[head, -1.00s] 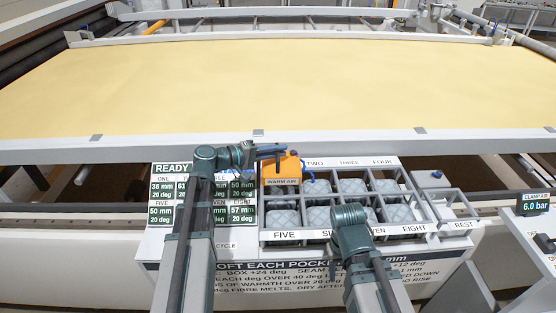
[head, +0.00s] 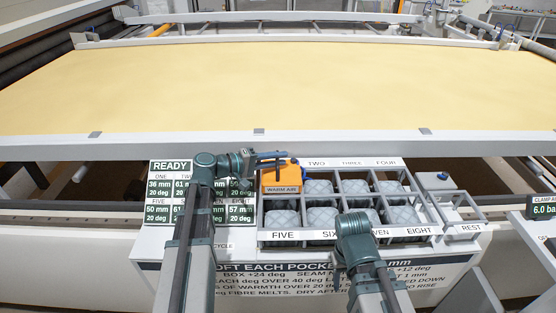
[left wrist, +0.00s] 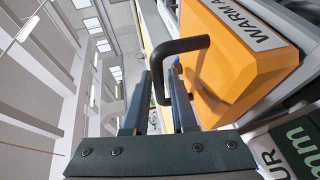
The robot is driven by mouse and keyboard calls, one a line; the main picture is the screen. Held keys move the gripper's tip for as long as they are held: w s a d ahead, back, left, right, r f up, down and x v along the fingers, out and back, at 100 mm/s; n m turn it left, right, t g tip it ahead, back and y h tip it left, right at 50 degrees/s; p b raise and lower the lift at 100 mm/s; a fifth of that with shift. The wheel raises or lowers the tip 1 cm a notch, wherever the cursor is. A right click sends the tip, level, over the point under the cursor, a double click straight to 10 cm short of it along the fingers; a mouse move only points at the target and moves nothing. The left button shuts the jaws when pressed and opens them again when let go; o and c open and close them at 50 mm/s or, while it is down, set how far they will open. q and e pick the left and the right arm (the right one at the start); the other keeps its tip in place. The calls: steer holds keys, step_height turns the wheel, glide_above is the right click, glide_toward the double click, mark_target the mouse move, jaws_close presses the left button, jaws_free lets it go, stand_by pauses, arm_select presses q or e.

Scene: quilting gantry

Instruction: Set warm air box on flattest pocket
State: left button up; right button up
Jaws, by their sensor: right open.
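The orange warm air box (head: 282,177) is at the back-left cell of the pocket rack (head: 262,236), left of the cell marked TWO. Its underside is hidden, so I cannot tell whether it touches the pocket. Grey quilted pockets (head: 320,217) fill the other visible cells.
The readout board (head: 157,192) shows READY, 36 mm for ONE and 61 mm for TWO; my left arm covers some readings. An empty REST frame (head: 470,227) is right of the rack. A white rail (head: 330,147) and yellow fabric (head: 280,90) lie behind.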

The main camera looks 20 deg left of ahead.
arm_select(q)
steer(key=shift+o, duration=1.1)
steer(key=shift+r, duration=0.15)
steer(key=p+v, duration=0.2)
steer(key=v, duration=1)
